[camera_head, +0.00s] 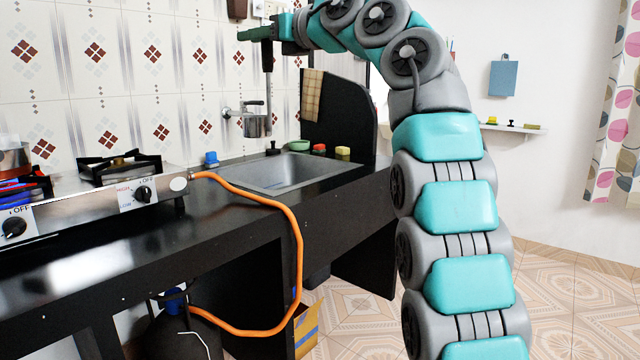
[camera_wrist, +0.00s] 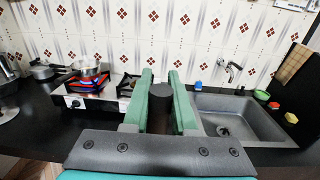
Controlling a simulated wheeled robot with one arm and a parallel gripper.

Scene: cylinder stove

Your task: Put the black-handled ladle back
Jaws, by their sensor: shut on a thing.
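My gripper (camera_head: 258,33) is raised in front of the tiled wall, above the sink, with its green fingers pointing left. It is shut on the black-handled ladle. The ladle's dark handle (camera_head: 268,58) hangs straight down from the fingers, and a metallic bowl (camera_head: 256,126) shows at its lower end, in front of the wall tap. In the wrist view, the round black handle end (camera_wrist: 160,90) sits between the two green fingers of my gripper (camera_wrist: 163,82). The rest of the ladle is hidden there.
The sink (camera_head: 285,172) is below, with a blue item (camera_head: 211,159) beside it and sponges (camera_head: 343,152) behind. A tap (camera_head: 232,112) juts from the wall. A stove (camera_head: 110,195) with an orange hose (camera_head: 297,240) stands left. A dark side panel (camera_head: 340,115) rises at right.

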